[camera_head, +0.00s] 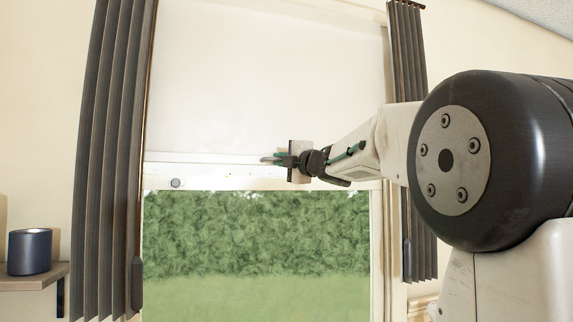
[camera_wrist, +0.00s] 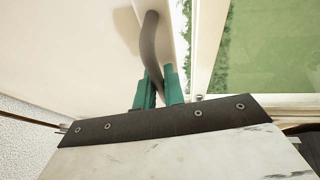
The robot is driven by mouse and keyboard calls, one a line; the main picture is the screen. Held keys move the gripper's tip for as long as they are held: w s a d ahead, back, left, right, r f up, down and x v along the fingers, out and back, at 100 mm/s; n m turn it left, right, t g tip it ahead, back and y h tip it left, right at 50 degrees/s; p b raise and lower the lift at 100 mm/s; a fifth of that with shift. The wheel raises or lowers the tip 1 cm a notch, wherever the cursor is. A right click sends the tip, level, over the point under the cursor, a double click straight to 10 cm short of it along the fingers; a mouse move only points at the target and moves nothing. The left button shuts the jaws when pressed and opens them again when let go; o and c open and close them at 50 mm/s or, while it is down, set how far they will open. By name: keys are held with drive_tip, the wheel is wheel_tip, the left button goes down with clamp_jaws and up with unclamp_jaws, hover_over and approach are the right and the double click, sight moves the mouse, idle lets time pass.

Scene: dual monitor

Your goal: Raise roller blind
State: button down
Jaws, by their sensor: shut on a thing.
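The white roller blind (camera_head: 265,85) covers the upper part of the window, and its bottom bar (camera_head: 215,170) hangs at about the middle of the frame. My gripper (camera_head: 268,160) is at the bar, right of its middle. In the wrist view, my gripper's two green fingers (camera_wrist: 159,92) are shut on a curved grey handle (camera_wrist: 151,40) fixed near the blind's lower edge. The blind also shows in the wrist view (camera_wrist: 60,50). In the head view, the handle is hidden or too small to make out.
Dark curtains hang at the left (camera_head: 112,150) and right (camera_head: 412,130) of the window. A shelf (camera_head: 35,276) with a dark cup (camera_head: 30,252) is at the lower left. Below the bar, the window glass (camera_head: 255,250) shows a green hedge and grass.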

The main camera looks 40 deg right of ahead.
drive_tip(key=c, duration=1.5)
unclamp_jaws()
drive_tip(key=s+f, duration=0.1)
drive_tip(key=s, duration=0.6)
drive_tip(key=shift+s+d+f, duration=0.2)
drive_tip(key=shift+s+d, duration=0.05)
drive_tip(key=shift+s, duration=0.1)
